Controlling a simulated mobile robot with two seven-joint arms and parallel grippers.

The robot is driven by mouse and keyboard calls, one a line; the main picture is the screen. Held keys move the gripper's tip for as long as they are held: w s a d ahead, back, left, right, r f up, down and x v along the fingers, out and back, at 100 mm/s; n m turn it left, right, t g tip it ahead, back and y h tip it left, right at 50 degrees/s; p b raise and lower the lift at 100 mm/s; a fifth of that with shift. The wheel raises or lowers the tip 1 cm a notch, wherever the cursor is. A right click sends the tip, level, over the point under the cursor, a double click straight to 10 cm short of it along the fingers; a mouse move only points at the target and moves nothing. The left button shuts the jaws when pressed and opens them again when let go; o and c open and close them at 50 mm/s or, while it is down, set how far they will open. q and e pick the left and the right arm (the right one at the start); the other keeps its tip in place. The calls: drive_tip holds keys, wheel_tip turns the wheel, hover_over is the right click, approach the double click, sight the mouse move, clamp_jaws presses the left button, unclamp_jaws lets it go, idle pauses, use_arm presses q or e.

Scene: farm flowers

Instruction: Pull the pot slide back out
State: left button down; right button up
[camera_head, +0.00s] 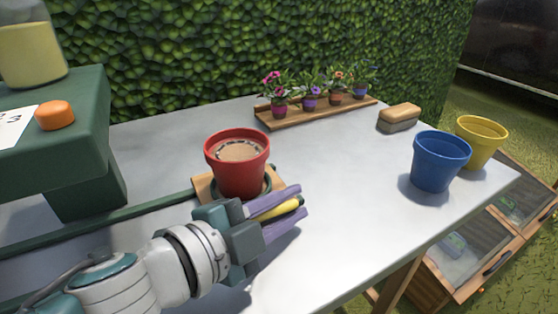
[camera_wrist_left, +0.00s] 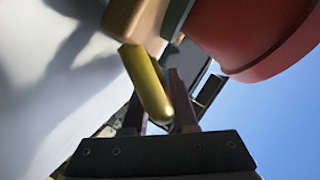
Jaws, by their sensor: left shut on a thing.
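The pot slide (camera_head: 203,190) is a small wooden board on the grey table, at the right of the green machine. A red pot (camera_head: 237,175) filled with brown soil stands upright on it. My left gripper (camera_head: 293,206) is shut on the slide's yellow handle (camera_head: 278,211), in front and to the right of the pot. In the left wrist view the handle (camera_wrist_left: 147,85) runs between the fingers, with the wooden slide (camera_wrist_left: 148,20) and the red pot (camera_wrist_left: 265,40) beyond. The gripper hides part of the slide. My right gripper is out of view.
The green machine (camera_head: 85,130) with an orange knob (camera_head: 55,115) stands at left. A blue pot (camera_head: 440,162), yellow pot (camera_head: 481,142) and brush (camera_head: 399,117) are at right. Potted flowers sit on a wooden tray (camera_head: 318,114) at the back. The middle table is clear.

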use_arm(q)
drive_tip(key=shift+w+d+r, duration=0.15)
drive_tip(key=shift+w+r, duration=0.05)
drive_tip(key=shift+r, duration=0.15)
drive_tip(key=c, duration=1.1)
unclamp_jaws()
drive_tip(key=shift+o, duration=1.3)
drive_tip(key=shift+w, duration=0.2)
drive_tip(key=shift+f, duration=0.15)
drive_tip(key=shift+s, duration=0.15)
drive_tip(key=p+v, duration=0.2)
drive_tip(key=v, duration=0.7)
drive_tip(key=shift+s+a+p, duration=0.25)
drive_tip(key=shift+a+p, duration=0.1)
